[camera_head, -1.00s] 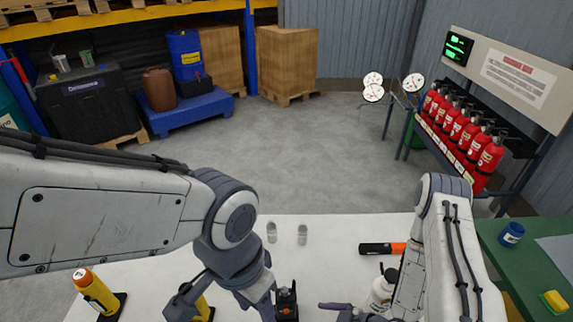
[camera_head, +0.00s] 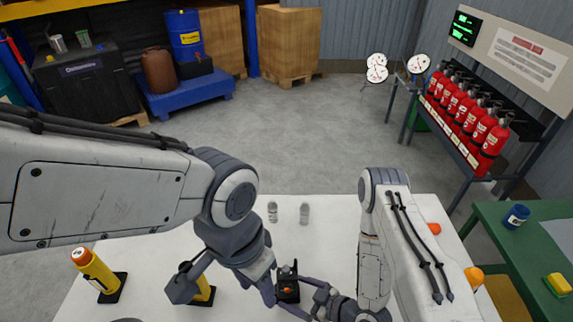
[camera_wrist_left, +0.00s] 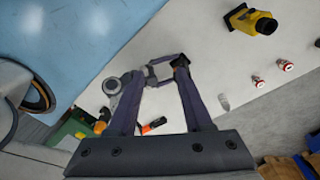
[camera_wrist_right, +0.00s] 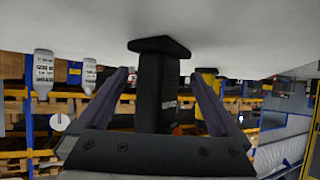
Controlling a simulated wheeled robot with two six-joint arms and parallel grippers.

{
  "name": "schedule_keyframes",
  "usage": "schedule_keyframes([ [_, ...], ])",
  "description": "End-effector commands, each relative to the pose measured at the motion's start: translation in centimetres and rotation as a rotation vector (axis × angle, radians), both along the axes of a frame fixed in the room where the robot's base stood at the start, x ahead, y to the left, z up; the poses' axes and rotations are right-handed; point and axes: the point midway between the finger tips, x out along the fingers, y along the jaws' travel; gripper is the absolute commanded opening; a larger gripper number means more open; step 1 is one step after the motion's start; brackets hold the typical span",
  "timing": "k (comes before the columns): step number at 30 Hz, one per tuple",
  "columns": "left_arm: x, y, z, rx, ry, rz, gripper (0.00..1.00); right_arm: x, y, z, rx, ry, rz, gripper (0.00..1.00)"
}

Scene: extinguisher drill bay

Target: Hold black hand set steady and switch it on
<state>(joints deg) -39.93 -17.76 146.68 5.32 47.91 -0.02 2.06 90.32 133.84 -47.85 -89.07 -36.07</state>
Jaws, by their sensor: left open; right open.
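The black hand set (camera_head: 288,290), with a small orange part on its front, stands upright on the white table in the head view. My left gripper (camera_head: 273,288) is open right at its left side, partly overlapping it. My right gripper (camera_head: 312,292) is open and reaches it from the right. In the right wrist view the hand set (camera_wrist_right: 157,90) stands between my right fingers (camera_wrist_right: 158,85), with a gap on each side. In the left wrist view its dark top (camera_wrist_left: 181,62) shows near the tip of one of my left fingers (camera_wrist_left: 155,72). Contact is unclear.
Two small labelled grey bottles (camera_head: 272,212) (camera_head: 304,214) stand behind. An orange-ended torch (camera_wrist_left: 155,126) lies beyond my right arm. A green table (camera_head: 490,240) adjoins at right.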

Motion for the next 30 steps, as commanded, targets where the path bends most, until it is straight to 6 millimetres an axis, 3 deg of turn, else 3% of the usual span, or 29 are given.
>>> schedule_keyframes([
  [6, 0.0, 0.0, -0.7, 0.000, 0.000, 0.000, 0.50, 0.9, 1.4, -0.9, 0.000, -0.001, 0.003, 0.99],
  [17, 0.0, 0.0, -0.7, 0.000, 0.000, 0.000, 0.50, 1.2, 1.8, -1.0, 0.001, 0.000, 0.001, 0.99],
  [18, 0.0, 0.0, -0.7, 0.000, 0.000, 0.000, 0.50, 1.2, 1.8, -1.0, 0.000, 0.000, 0.001, 0.96],
  [23, 0.0, 0.0, -0.7, 0.000, 0.000, 0.000, 0.50, 1.2, 1.7, -1.1, 0.000, 0.000, 0.001, 0.34],
  [24, 0.0, 0.0, -0.7, 0.000, 0.000, 0.000, 0.50, 1.2, 1.7, -1.1, 0.000, 0.000, 0.001, 0.30],
  [28, 0.0, 0.0, -0.7, 0.000, 0.000, 0.000, 0.00, 1.1, 1.7, -1.1, 0.000, 0.000, 0.001, 0.30],
  [30, 0.0, 0.0, -0.7, 0.000, 0.000, 0.000, 0.00, 1.1, 1.7, -1.1, -0.001, 0.001, 0.001, 0.30],
])
